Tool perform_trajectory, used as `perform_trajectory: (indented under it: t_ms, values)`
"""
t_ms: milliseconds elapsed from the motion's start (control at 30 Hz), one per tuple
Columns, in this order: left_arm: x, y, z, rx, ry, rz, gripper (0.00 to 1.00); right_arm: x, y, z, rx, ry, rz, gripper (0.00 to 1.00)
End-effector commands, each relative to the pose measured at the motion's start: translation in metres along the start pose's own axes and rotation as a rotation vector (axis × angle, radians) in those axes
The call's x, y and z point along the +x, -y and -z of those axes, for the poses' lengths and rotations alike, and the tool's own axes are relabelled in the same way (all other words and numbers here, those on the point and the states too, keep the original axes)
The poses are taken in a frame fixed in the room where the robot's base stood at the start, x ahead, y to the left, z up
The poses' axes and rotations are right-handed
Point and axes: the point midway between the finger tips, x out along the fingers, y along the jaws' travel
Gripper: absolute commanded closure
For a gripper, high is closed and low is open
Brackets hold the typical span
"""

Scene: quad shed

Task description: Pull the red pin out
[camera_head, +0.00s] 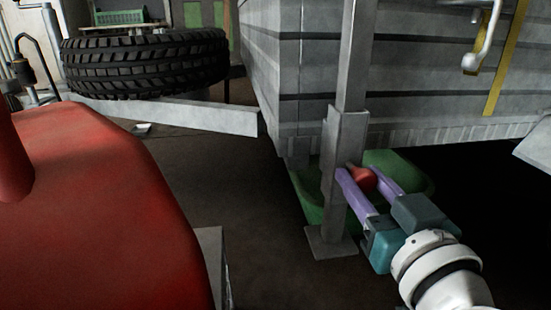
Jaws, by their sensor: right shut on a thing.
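The red pin (361,179) shows as a small red piece at the side of the grey metal post (345,140), low down near the post's wider sleeve. My right gripper (360,184) has two purple fingers, one on each side of the red pin, and is shut on it. The fingers hide part of the pin, and I cannot tell how far it sits in the post. The post stands upright on a square foot plate (332,243) on the floor. My left gripper is not in view.
A green container (405,168) sits behind the post and gripper. A grey slatted trailer body (420,90) rises behind. A large red surface (90,210) fills the lower left. A tyre (145,62) lies at the back left. Dark floor between the red surface and post is clear.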

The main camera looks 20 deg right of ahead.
Motion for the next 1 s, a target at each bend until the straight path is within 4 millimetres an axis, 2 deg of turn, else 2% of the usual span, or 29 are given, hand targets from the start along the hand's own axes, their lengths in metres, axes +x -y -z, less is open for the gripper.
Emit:
perform_trajectory:
  t_ms: [900, 1000]
  values:
    - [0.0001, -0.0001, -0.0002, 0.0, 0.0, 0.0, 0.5, -0.0001, -0.0002, -0.0003, 0.0, 0.001, 0.0, 1.0]
    - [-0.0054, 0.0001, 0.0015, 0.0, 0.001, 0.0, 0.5, -0.0059, -0.0002, 0.0014, -0.001, 0.003, 0.0, 1.0]
